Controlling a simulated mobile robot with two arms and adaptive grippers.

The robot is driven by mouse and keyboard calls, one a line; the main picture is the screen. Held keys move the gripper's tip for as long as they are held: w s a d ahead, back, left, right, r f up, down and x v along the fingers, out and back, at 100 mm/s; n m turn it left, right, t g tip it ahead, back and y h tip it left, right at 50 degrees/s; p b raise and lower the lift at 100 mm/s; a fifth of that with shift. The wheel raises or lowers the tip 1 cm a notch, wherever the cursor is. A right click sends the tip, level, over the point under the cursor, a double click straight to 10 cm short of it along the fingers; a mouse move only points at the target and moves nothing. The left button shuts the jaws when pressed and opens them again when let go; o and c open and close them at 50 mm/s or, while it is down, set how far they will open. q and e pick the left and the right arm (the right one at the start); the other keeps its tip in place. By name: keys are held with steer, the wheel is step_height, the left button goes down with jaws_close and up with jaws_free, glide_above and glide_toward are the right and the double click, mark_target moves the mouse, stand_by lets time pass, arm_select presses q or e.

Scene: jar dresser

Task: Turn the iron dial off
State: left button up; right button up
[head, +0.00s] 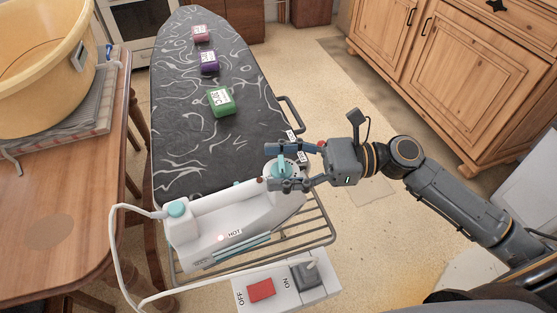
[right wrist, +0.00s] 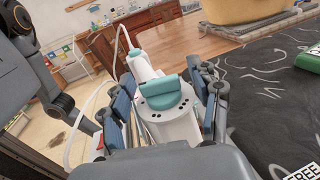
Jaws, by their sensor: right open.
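The white and teal iron (head: 215,217) lies on the wire rest at the near end of the ironing board. A red light glows beside its HOT label (head: 235,233). The iron's teal dial (right wrist: 168,92) sits on a round white face with dark dots, at the iron's right end in the head view (head: 285,168). My right gripper (head: 272,167) is open, with one finger on each side of the dial. In the right wrist view, gaps show between the dial and both fingers. My left gripper is not in view.
Green (head: 221,101), purple (head: 209,62) and red (head: 201,34) tagged blocks sit along the dark ironing board (head: 180,140). A switch box (head: 280,288) marked OFF and ON lies in front. A wooden table (head: 60,220) with a yellow tub (head: 40,60) stands left.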

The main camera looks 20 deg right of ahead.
steer(key=shift+a, duration=0.2)
steer(key=c, duration=1.2)
steer(key=shift+r+t+p, duration=0.1)
steer(key=shift+t+p, duration=0.2)
steer(key=shift+p, duration=0.2)
steer(key=m+t+h+p, duration=0.2)
steer(key=m+t+p, duration=0.1)
steer(key=t+p, duration=0.1)
steer(key=m+t+h+p, duration=0.3)
steer(key=m+t+p, duration=0.1)
steer(key=t+p, duration=0.1)
steer(key=shift+w+r+h+p, duration=0.1)
steer(key=shift+r+h+p, duration=0.15)
steer(key=shift+p, duration=0.55)
steer(key=m+t+h, duration=0.1)
steer(key=h, duration=0.1)
steer(key=m+t+h+p, duration=0.1)
steer(key=m, duration=0.1)
steer(key=shift+d+f+h, duration=0.1)
steer(key=shift+f+h, duration=0.1)
steer(key=shift+h, duration=0.15)
steer(key=shift+w+f+m+t+h, duration=0.1)
steer(key=shift+m+t+h, duration=0.65)
steer(key=shift+h, duration=0.25)
steer(key=shift+d+m+t+h, duration=0.1)
steer(key=shift+m+t+h, duration=0.35)
steer(key=shift+m+h, duration=1.05)
steer(key=shift+h, duration=0.6)
